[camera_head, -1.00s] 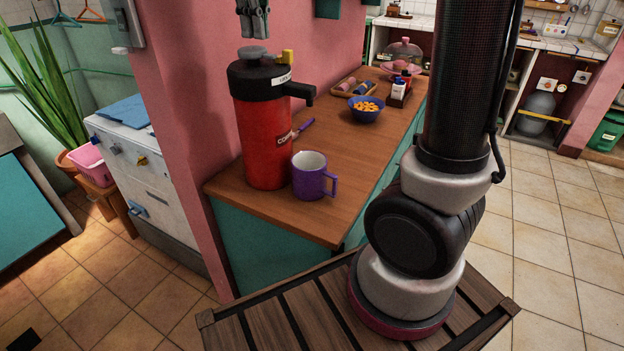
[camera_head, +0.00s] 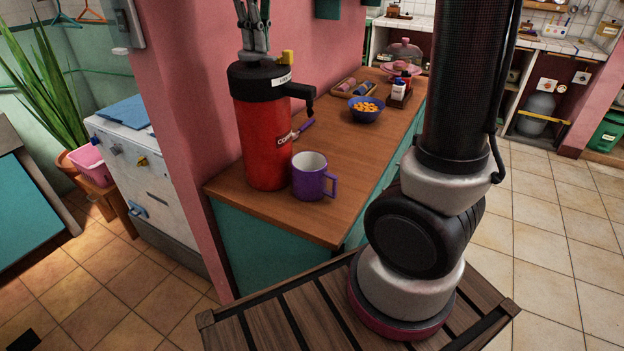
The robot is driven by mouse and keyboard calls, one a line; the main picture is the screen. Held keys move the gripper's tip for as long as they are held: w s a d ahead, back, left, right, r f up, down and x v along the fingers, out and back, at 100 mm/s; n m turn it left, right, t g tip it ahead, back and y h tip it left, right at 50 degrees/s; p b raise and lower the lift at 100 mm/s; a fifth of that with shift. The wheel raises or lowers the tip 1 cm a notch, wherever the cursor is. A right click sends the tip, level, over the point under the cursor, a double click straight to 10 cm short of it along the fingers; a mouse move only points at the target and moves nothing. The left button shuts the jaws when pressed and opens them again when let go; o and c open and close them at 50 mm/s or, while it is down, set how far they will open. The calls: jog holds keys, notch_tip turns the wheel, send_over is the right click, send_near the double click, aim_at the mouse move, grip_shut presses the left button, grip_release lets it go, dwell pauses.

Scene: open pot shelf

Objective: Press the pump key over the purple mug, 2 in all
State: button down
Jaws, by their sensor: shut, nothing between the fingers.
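The red pump flask (camera_head: 262,140) with a black top stands upright at the near left of the wooden counter. Its black spout (camera_head: 303,92) points right, above the purple mug (camera_head: 309,182). The mug stands upright beside the flask, handle to the right; its pale inside shows, but its bottom is hidden. My gripper (camera_head: 254,52) is shut and empty, pointing down, its fingertips on or just above the pump key on the flask's top. The fingertips mostly cover the key, so contact is hard to confirm. A small yellow piece (camera_head: 287,57) sits at the top's right edge.
A purple pen-like item (camera_head: 304,127) lies behind the mug. A blue bowl (camera_head: 366,114) of orange pieces, a tray (camera_head: 356,88) and bottles stand further back on the counter (camera_head: 340,160). A pink wall (camera_head: 185,120) rises close on the left.

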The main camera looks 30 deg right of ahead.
jog(key=shift+f, duration=0.55)
jog(key=shift+r, duration=1.7)
jog(key=shift+f, duration=0.1)
